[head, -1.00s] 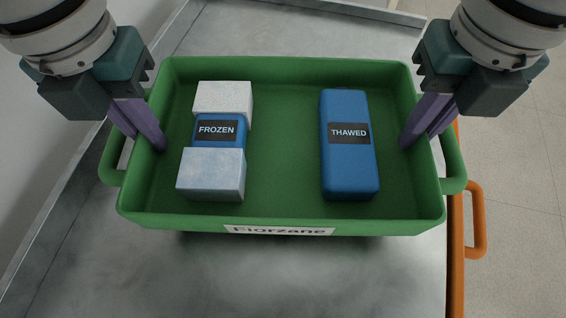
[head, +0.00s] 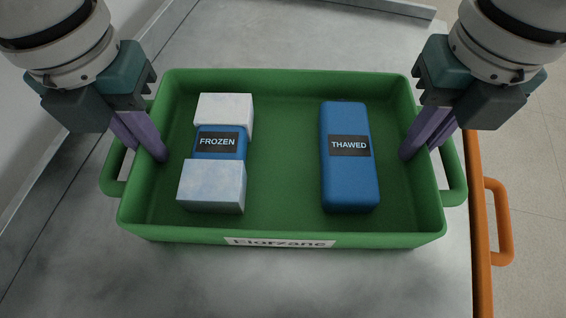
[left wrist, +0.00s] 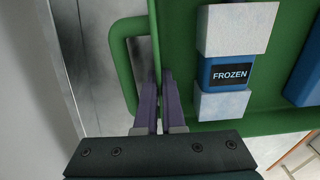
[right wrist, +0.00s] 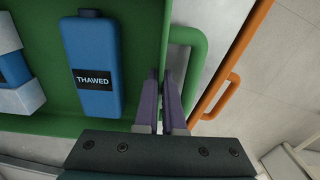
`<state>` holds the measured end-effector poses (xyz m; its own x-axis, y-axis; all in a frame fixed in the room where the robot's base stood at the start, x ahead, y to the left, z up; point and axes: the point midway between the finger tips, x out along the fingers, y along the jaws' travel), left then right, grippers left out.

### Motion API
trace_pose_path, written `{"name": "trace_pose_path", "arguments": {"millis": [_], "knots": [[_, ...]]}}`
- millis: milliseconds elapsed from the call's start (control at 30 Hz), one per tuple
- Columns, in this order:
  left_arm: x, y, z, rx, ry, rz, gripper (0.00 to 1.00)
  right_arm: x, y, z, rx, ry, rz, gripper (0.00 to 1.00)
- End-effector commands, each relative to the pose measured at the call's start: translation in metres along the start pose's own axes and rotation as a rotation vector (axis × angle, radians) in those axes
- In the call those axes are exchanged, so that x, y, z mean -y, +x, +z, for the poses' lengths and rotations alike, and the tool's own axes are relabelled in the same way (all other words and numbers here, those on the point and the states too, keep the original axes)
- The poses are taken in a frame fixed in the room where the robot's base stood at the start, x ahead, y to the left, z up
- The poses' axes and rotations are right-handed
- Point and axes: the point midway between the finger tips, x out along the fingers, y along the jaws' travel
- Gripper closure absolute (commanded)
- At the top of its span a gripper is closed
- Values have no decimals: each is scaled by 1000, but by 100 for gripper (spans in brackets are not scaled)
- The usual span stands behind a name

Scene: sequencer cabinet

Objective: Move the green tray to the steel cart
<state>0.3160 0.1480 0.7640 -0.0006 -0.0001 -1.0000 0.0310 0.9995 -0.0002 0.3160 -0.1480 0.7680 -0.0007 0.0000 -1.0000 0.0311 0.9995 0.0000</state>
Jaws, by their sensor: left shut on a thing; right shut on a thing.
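The green tray (head: 285,225) is level over a grey steel surface, the top of the steel cart (head: 330,285). I cannot tell whether it touches that top. In it are a blue block marked FROZEN (head: 219,152) between two whitish pieces, on the left, and a blue block marked THAWED (head: 348,175) on the right. My left gripper (head: 160,155) is shut on the tray's left wall by the loop handle, also in the left wrist view (left wrist: 158,80). My right gripper (head: 407,153) is shut on its right wall, also in the right wrist view (right wrist: 163,78).
An orange rail with a handle (head: 505,222) runs along the cart's right side. A pale wall (head: 25,120) stands close on the left. A raised lip (head: 400,8) edges the far end. Bare steel shows in front of and behind the tray. Tiled floor (head: 535,160) lies right.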

Motion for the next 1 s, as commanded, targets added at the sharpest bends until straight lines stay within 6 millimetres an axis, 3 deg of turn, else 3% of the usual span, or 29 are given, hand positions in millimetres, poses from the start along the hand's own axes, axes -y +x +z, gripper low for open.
{"name": "trace_pose_path", "arguments": {"millis": [33,300,567,733,1000], "knots": [[-1,2,0,1,-1,2,92,1,3,0,0,1,-3,92],[0,0,0,0,0,1,64,0,1,0,0,1,-1,64],[0,-2,0,1,0,0,64,0,1,0,0,0,0,64],[0,-24,2,6,1,0,64,0,0,0,0,0,0,64],[0,-84,2,6,0,1,64,0,1,0,0,0,0,64]]}}
